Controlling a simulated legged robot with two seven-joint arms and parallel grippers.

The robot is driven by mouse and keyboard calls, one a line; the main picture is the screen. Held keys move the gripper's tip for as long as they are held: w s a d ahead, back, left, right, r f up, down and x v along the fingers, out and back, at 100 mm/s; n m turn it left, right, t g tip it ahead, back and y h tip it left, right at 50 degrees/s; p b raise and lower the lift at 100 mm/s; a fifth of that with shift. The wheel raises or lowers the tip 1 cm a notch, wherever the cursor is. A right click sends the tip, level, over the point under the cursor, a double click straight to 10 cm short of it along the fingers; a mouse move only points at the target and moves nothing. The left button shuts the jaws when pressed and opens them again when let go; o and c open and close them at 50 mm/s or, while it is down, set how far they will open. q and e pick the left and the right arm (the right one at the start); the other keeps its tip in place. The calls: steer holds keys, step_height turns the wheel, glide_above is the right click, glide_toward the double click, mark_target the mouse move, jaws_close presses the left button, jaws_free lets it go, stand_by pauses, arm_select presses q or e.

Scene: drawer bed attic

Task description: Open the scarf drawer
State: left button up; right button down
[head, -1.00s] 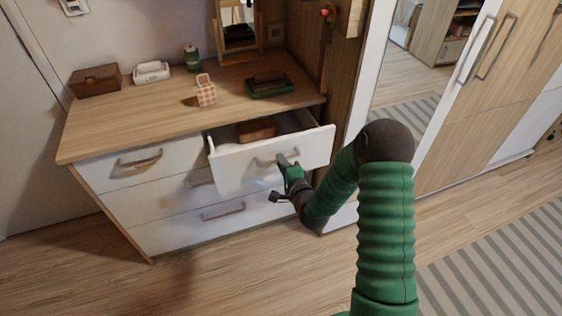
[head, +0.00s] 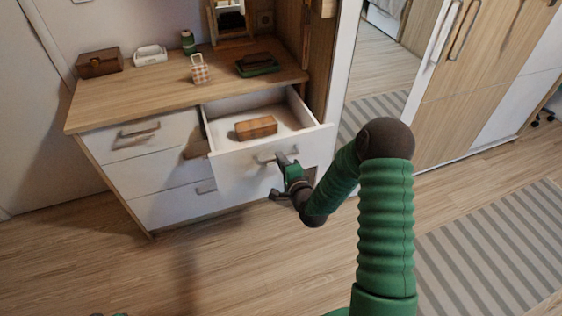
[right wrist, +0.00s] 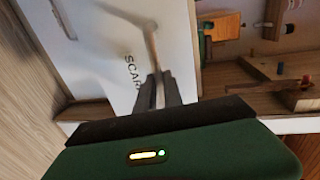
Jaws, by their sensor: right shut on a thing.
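The scarf drawer (head: 265,158) is the top right drawer of the dresser and stands well out, its inside showing. A brown wooden box (head: 256,127) lies in it. The drawer front also shows in the right wrist view (right wrist: 110,60), with dark lettering partly hidden that begins "SCAR". My right gripper (head: 280,160) is shut on the drawer's handle (head: 266,157). In the right wrist view its fingers (right wrist: 158,85) close around the handle (right wrist: 152,48). My left gripper is not in view; only a small dark and green bit shows at the bottom edge.
The dresser top (head: 150,95) bears a brown box (head: 100,62), a white holder (head: 151,55), a green can (head: 188,42), a checked item (head: 199,69) and a green tray (head: 257,65). A mirrored wardrobe (head: 480,70) stands right. Floor in front is clear.

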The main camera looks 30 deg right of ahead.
steer(key=c, duration=1.7)
jaws_free()
steer(key=shift+d+f, duration=0.1)
steer(key=shift+d, duration=0.1)
steer(key=shift+o, duration=1.1)
steer(key=shift+d, duration=0.1)
steer(key=p+v, duration=1)
steer(key=v, duration=0.6)
steer(key=shift+s, duration=0.4)
